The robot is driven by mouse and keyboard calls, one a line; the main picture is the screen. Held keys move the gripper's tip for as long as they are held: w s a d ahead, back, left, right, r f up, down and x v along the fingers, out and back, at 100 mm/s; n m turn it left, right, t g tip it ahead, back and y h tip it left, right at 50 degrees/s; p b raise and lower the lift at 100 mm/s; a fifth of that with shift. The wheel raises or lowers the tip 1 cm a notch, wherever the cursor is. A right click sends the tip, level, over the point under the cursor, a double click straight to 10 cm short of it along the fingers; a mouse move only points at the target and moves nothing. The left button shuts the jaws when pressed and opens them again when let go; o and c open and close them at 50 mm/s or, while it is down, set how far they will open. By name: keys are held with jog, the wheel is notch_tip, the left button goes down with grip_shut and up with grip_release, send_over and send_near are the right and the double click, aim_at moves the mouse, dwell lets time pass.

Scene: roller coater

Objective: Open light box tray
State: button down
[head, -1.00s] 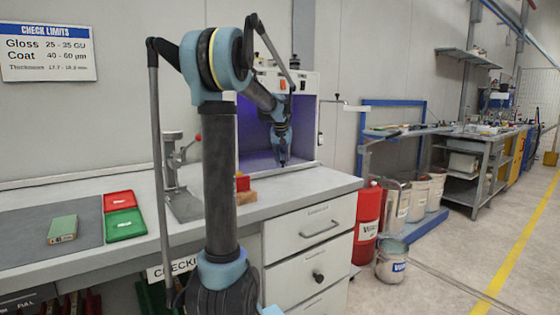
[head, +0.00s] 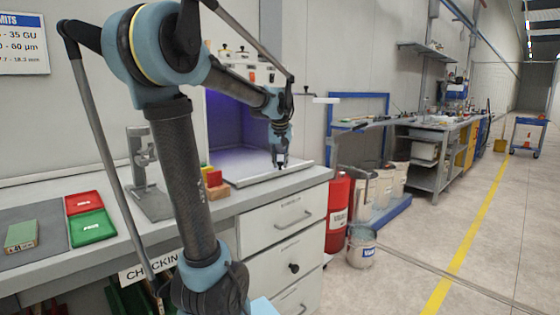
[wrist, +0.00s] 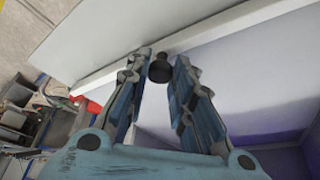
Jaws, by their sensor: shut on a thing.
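The light box (head: 299,130) stands on the bench, with a purple-lit interior. Its pale tray (head: 241,180) lies at the bottom of the opening, its front lip facing the room. My gripper (head: 281,166) points down at this lip. In the wrist view a black knob (wrist: 160,67) on the tray's white front edge (wrist: 105,78) sits between the fingertips of my gripper (wrist: 163,62), which is shut on it. I cannot tell how far the tray is out of the box.
Red and yellow blocks (head: 213,180) and a lever stand (head: 148,185) are left of the box. Red (head: 84,202) and green (head: 92,227) trays lie further left. Drawers (head: 277,222) are below the bench.

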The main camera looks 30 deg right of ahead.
jog(key=c, duration=1.4)
grip_release()
jog(key=shift+r, duration=0.1)
jog(key=v, duration=1.1)
jog(key=shift+a+r, duration=0.2)
jog(key=shift+r, duration=0.15)
jog(key=shift+s, duration=0.15)
